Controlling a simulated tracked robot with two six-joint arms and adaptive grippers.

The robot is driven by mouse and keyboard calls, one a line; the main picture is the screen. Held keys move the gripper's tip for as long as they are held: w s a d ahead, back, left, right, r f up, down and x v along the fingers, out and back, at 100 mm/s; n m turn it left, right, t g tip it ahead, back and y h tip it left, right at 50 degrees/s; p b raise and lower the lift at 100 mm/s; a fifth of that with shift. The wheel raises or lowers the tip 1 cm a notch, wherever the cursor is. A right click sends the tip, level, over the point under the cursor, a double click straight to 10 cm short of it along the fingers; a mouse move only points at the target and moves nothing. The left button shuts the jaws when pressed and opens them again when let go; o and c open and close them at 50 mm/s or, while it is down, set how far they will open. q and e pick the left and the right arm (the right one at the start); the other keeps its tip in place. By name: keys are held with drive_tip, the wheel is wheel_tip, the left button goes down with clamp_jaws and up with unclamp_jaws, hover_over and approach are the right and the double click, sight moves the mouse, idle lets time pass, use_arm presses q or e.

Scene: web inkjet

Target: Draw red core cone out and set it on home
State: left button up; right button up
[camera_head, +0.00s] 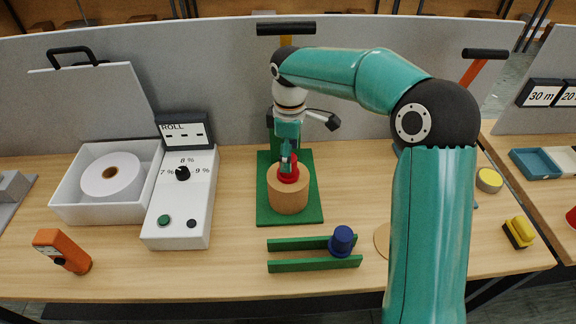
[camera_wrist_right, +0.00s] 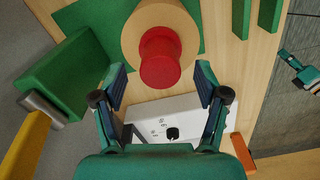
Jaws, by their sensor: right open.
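The red core cone (camera_head: 288,172) stands upright in the top of a round wooden roll (camera_head: 288,198) on a green base plate (camera_head: 308,212). The cone (camera_wrist_right: 160,57) and roll (camera_wrist_right: 134,35) also show in the right wrist view. My right gripper (camera_head: 287,158) is just above the cone in the head view, open. In the wrist view the right gripper's (camera_wrist_right: 160,76) fingers are apart, with the cone just ahead between them; contact cannot be told. A teal and dark part at the wrist view's right edge looks like my left gripper (camera_wrist_right: 303,72). No thing is labelled home.
A tan disc (camera_head: 382,240) is partly hidden by my right arm. A white control box (camera_head: 192,225), a white tray (camera_head: 70,212) and an orange tool (camera_head: 62,250) stand left. A grey panel runs behind.

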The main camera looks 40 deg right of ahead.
drive_tip(key=shift+f, duration=2.25)
drive_tip(key=c, duration=1.3)
drive_tip(key=shift+c, duration=0.2)
drive_tip(key=shift+r, duration=0.15)
drive_tip(key=shift+w+r+p, duration=0.1)
drive_tip(key=shift+r+p, duration=2.45)
drive_tip(key=shift+r, duration=0.35)
clamp_jaws()
